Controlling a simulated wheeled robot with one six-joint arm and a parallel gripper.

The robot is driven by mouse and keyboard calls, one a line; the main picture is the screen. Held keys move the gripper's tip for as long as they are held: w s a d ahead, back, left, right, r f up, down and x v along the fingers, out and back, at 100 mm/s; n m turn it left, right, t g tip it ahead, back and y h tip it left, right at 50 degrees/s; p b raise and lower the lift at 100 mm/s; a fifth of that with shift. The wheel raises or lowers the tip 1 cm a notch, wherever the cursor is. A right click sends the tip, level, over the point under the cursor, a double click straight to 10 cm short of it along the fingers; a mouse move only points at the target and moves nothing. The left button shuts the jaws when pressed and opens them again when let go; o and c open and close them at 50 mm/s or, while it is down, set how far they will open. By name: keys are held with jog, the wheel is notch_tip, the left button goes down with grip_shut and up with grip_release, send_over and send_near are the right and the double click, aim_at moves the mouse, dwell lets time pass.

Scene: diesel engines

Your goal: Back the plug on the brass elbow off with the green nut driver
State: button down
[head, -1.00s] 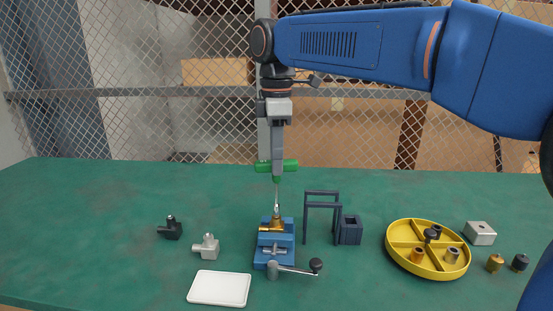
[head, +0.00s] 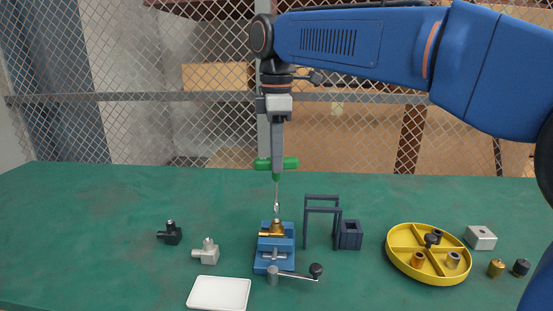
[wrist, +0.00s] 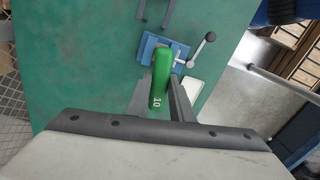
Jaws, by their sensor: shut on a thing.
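My gripper (head: 277,162) points straight down and is shut on the green T-handle of the green nut driver (head: 290,163). The handle, marked 10, also shows between the fingers in the wrist view (wrist: 160,85). The driver's thin shaft hangs upright, with its silver socket end (head: 277,209) just above the brass elbow (head: 272,234). A small gap seems to show between them. The elbow sits in the jaws of the blue vise (head: 275,262). The plug is too small to make out clearly, and I cannot tell whether it is in the socket or on the elbow.
A dark frame stand (head: 322,210) and dark square holder (head: 350,235) stand right of the vise. A black elbow (head: 171,235), grey elbow (head: 207,253) and white tray (head: 219,294) lie left. A yellow divided tray (head: 405,268) and grey block (head: 481,238) are at right.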

jog(key=shift+r, duration=3.45)
